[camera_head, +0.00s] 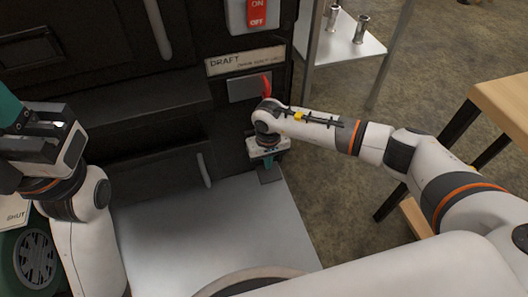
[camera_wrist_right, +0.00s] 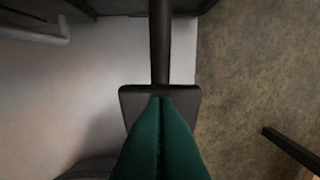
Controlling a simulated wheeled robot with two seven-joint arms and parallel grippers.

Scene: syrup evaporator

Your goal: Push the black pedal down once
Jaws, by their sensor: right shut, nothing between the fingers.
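The black pedal (camera_wrist_right: 188,94) is a flat dark plate on a dark stem, seen in the right wrist view. In the head view the pedal (camera_head: 270,175) shows just below my right gripper, low at the front of the dark evaporator. My right gripper (camera_head: 266,161) points down with its teal fingers shut and empty. In the right wrist view the fingertips (camera_wrist_right: 160,98) lie over the middle of the pedal plate. I cannot tell whether they touch it. My left gripper (camera_head: 10,115) is at the left edge, partly cut off, away from the pedal.
The dark evaporator (camera_head: 150,110) has a DRAFT label (camera_head: 245,60), a red lever (camera_head: 266,86) and an ON/OFF switch (camera_head: 257,12). A pale metal floor plate (camera_head: 215,220) lies in front. A wooden table (camera_head: 505,100) and a metal shelf (camera_head: 345,40) stand at right.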

